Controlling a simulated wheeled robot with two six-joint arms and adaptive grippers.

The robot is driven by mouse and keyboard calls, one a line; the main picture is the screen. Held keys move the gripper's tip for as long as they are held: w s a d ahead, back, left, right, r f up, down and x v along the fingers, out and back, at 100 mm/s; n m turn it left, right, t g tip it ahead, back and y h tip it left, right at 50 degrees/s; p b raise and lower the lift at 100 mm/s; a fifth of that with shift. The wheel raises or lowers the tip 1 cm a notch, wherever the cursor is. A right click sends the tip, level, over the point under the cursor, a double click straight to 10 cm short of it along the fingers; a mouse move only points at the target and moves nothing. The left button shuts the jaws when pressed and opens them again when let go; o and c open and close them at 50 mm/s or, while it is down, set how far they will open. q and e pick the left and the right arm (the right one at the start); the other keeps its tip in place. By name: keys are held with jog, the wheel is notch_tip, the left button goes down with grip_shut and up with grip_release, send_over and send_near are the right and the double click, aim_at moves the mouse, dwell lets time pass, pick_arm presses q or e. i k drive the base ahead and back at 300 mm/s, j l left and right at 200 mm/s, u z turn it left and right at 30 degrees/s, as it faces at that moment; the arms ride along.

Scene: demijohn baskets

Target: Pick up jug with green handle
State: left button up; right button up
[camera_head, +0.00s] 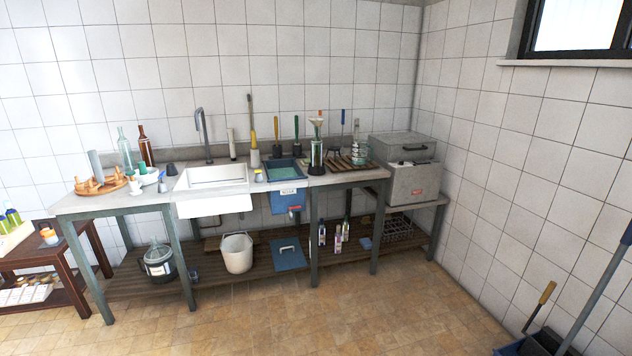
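I cannot clearly make out a jug with a green handle. Small white and green items, including a white bowl (148,177), stand near the left end of the grey-legged workbench (100,203); they are too small to tell their shape. A dark-based glass demijohn (158,266) stands on the bench's lower shelf at the left. A green-handled brush (296,128) stands upright at the back of the bench. Neither of my grippers shows in the head view.
A white sink (213,203) and a blue basin (286,203) sit in the bench. A white bucket (237,256) is on the lower shelf. A grey box (413,184) stands at the right end. A brown side table (82,262) is at left. The tiled floor (330,315) in front is clear.

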aim_at(358, 147)
jog(key=i+z, duration=0.15)
jog(key=i, duration=0.35)
jog(key=i+z, duration=0.2)
jog(key=i, duration=0.3)
jog(key=i+j+z, duration=0.15)
jog(key=i, duration=0.35)
jog(key=i+j+z, duration=0.15)
jog(key=i, duration=0.3)
jog(key=i+j+z, duration=0.2)
jog(key=i, duration=0.3)
jog(key=i+j+z, duration=0.15)
jog(key=i+j, duration=0.2)
jog(key=i, duration=0.1)
